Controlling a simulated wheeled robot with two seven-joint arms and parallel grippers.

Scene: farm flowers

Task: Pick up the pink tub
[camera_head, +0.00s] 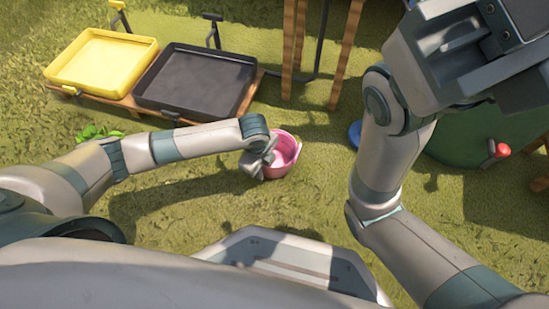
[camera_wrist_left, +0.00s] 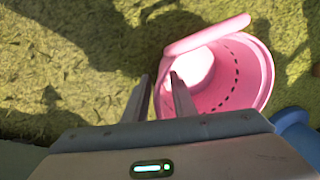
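The pink tub (camera_head: 285,157) stands on the grass, and my left gripper (camera_head: 255,163) is at its left side in the head view. In the left wrist view the tub (camera_wrist_left: 245,75) opens toward the camera, with its pink handle (camera_wrist_left: 207,33) lying across the far rim. The two fingers of my left gripper (camera_wrist_left: 161,85) are apart. The right finger overlaps the tub's opening and the left finger is outside, with the near-left rim between them. Contact cannot be told. My right gripper (camera_head: 475,50) is raised at the upper right; its fingertips are not clear.
A yellow tray (camera_head: 100,62) and a black tray (camera_head: 195,80) sit on a low wooden stand at upper left. Wooden legs (camera_head: 340,60) stand behind the tub. A blue object (camera_head: 355,134) is right of it, also in the wrist view (camera_wrist_left: 297,132). Grass below the tub is clear.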

